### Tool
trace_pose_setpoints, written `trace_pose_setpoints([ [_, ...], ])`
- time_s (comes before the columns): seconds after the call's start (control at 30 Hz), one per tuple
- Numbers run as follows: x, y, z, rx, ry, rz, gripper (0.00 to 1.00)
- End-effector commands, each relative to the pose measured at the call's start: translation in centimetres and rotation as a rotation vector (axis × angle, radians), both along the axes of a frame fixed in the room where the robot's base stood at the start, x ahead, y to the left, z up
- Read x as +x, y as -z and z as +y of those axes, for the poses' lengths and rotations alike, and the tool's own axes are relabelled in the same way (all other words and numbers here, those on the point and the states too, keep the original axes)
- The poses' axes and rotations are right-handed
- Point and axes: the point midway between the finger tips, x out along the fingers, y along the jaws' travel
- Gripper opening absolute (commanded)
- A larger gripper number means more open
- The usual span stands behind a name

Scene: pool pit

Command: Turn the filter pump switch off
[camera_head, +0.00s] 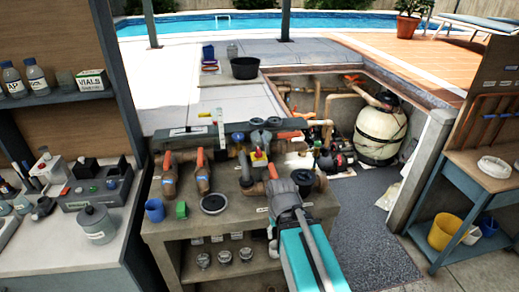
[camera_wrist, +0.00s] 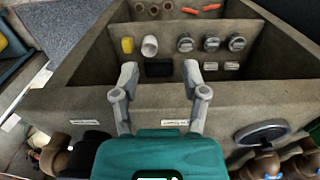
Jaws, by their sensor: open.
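No part is clearly readable as the filter pump switch.
Orange-handled valves (camera_head: 201,172), a black round lid (camera_head: 214,203), a blue cup (camera_head: 155,210) and a green block (camera_head: 181,210) crowd the bench top. A filter tank (camera_head: 380,133) stands in the pit; gravel (camera_head: 370,250) lies clear at right.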

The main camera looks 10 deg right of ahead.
Motion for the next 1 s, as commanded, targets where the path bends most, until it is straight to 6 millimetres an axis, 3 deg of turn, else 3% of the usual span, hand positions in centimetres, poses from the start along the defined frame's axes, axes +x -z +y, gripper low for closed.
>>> trace_pose_setpoints([
  [0.03, 0.0, 0.0, 0.0, 0.000, 0.000, 0.000, 0.65],
  [0.23, 0.6, -0.7, 0.0, 0.000, 0.024, 0.000, 1.00],
  [0.47, 3.4, -3.4, 1.3, 0.000, 0.155, 0.000, 1.00],
  [1.0, 14.6, -13.9, 1.2, 0.000, 0.743, -0.001, 1.00],
])
